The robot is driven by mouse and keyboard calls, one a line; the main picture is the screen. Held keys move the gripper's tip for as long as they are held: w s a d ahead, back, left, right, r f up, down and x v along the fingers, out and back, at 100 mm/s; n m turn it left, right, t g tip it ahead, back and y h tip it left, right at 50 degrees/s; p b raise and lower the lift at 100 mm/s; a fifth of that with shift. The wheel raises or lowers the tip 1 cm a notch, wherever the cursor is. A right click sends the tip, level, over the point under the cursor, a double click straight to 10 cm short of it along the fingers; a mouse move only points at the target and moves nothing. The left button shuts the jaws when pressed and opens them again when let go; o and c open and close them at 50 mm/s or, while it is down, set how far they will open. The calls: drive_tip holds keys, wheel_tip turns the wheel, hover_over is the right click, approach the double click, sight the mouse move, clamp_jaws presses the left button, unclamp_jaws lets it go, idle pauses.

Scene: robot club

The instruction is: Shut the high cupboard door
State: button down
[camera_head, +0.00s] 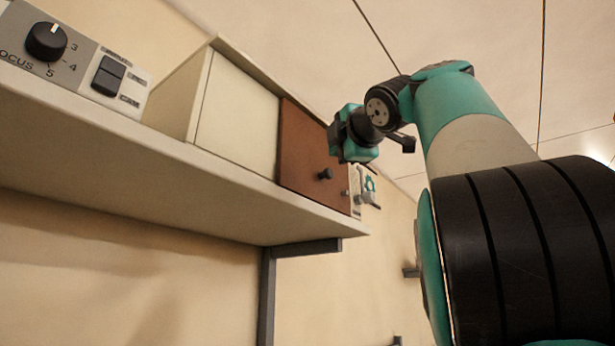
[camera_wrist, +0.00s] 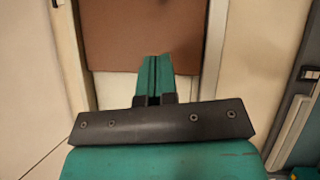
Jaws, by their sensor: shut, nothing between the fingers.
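The high cupboard (camera_head: 237,115) is a pale box standing on a wall shelf. Its brown door (camera_head: 302,150) with a dark knob (camera_head: 325,174) is at the right part of the front. The door looks close to the front plane; I cannot tell whether a gap remains. In the wrist view the brown panel (camera_wrist: 140,35) fills the upper middle between pale edges. My gripper (camera_head: 350,138) is in front of the door's upper right. Its fingers (camera_wrist: 154,75) are shut and empty, pointing at the brown panel. I cannot tell whether they touch it.
The pale shelf (camera_head: 150,165) runs beneath the cupboard on a dark bracket (camera_head: 267,290). A grey control panel with a black dial (camera_head: 46,42) and a switch (camera_head: 107,76) is at the left. Small grey and teal items (camera_head: 369,190) are right of the door.

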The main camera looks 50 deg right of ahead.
drive_tip(key=w, duration=0.1)
drive_tip(key=p, duration=0.2)
approach(321, 174)
drive_tip(key=w+a, duration=0.1)
drive_tip(key=w, duration=0.2)
drive_tip(key=shift+w+d+r+p, duration=0.1)
drive_tip(key=shift+w+d+p, duration=0.2)
drive_tip(key=shift+d, duration=0.3)
drive_tip(key=shift+w+d+r+p, duration=0.15)
drive_tip(key=shift+w+d+p, duration=0.15)
drive_tip(key=shift+d, duration=0.25)
drive_tip(key=shift+w+d+r+p, duration=0.1)
drive_tip(key=shift+w+d+p, duration=0.1)
drive_tip(key=shift+d+p, duration=0.3)
drive_tip(key=shift+d, duration=0.15)
